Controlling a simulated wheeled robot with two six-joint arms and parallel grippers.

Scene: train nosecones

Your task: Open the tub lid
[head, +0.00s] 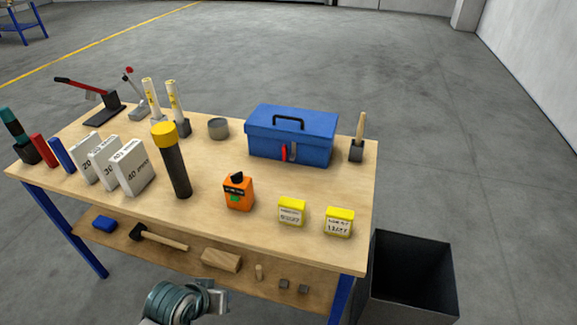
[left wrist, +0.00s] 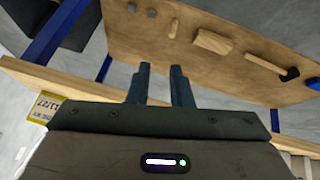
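A short round grey tub (head: 218,128) stands on the workbench near its back edge, left of a blue toolbox (head: 265,145). Its top looks flat and grey; I cannot tell at this size whether a lid is on it. No gripper is near it. My left gripper (left wrist: 162,70) shows in the left wrist view with its two dark fingers apart and nothing between them. It is in front of the bench, with the lower shelf (left wrist: 215,70) beyond the fingers. Part of my own arm shows at the bottom of the head view. My right gripper is not in view.
A black tube with a yellow cap (head: 175,165) stands in front of the tub. White boxes (head: 130,168), an orange bottle (head: 239,192) and yellow boxes (head: 291,212) line the front. The bench (head: 225,240) has clear patches between. A dark bin (head: 410,285) stands right.

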